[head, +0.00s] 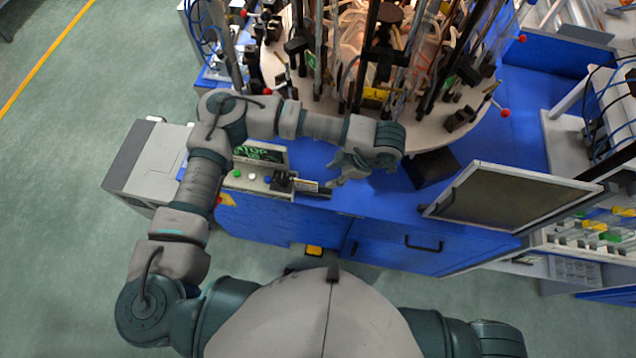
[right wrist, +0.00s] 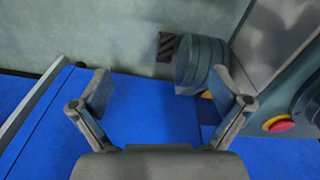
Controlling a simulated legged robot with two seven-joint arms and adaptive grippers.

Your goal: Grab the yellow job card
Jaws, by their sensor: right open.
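No yellow job card can be made out for certain. A small yellow plate (head: 376,93) shows among the posts of the round machine, and a yellow block (head: 314,251) shows low at the front of the blue cabinet. Which of them, if either, is the card I cannot tell. My left gripper (head: 342,172) hangs over the blue top, right of the control box; its fingers are small and whether they are open is unclear. My right gripper (right wrist: 160,82) is open and empty above a blue surface in the right wrist view, and out of the head view.
The control box (head: 258,182) with coloured buttons stands beside my left forearm. A dark framed panel (head: 505,197) stands at the right, near a shelf with coloured bins (head: 590,232). A red button (right wrist: 280,124) shows in the right wrist view.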

